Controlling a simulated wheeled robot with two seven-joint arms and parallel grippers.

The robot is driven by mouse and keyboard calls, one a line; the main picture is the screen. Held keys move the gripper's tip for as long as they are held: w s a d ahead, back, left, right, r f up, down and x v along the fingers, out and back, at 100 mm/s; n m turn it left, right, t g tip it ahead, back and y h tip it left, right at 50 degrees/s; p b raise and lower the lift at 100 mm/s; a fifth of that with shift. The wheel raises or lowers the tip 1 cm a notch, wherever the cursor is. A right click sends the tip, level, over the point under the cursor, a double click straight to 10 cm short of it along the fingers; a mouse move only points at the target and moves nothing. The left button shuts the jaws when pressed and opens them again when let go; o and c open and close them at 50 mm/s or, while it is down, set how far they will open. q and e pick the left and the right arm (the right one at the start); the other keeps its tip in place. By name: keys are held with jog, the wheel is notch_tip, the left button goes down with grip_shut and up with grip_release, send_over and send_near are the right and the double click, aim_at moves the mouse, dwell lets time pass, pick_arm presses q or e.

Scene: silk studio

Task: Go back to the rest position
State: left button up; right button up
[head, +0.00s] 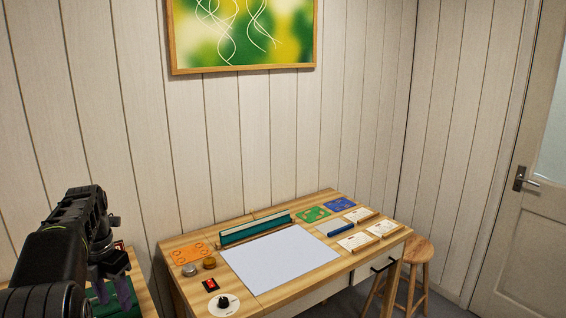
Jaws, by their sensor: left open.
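My left gripper (122,290) is at the lower left of the head view, at the end of my black arm. Its fingers point down and are apart, with nothing seen between them. It is left of the wooden desk (262,215), over a second wooden surface with something green on it. My right gripper is not in view.
The desk holds a white sheet (280,258), a long green piece (254,227), an orange card (192,253), a green card (312,214), a blue card (340,204) and a red switch (211,284). A wooden stool (417,249) stands right of it, near a door (533,190).

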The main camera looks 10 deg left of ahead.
pick_arm(q)
jog(key=w+a+f+m+t+y, duration=0.1)
jog(key=w+f+m+t, duration=0.2)
jog(key=w+f+m, duration=0.5)
jog(key=s+d+f+m+t+b, duration=0.1)
jog(key=d+f+m, duration=0.55)
jog(key=f, duration=0.25)
jog(key=s+d+f+m, duration=0.2)
jog(key=d+f+m, duration=0.4)
jog(key=f+m, duration=0.25)
jog(key=s+d+f+m+g+h+b, duration=0.1)
jog(key=s+d+f+m+h+b, duration=0.15)
jog(key=s+d+f+m, duration=1)
jog(key=s+d+f+n+g+h, duration=0.1)
jog(key=s+d+f, duration=0.1)
jog(key=s+d, duration=0.4)
jog(key=s+d+f+n+g+h, duration=0.1)
jog(key=s+d, duration=0.5)
jog(key=s, duration=0.6)
notch_tip(320, 180, down, 3)
jog(key=shift+d+r+n+g, duration=0.2)
jog(key=shift+n+g, duration=0.2)
jog(key=shift+n, duration=0.05)
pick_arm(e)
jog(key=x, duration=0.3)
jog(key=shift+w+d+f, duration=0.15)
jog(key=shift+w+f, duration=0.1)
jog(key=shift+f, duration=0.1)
pick_arm(q)
jog(key=shift+h, duration=0.25)
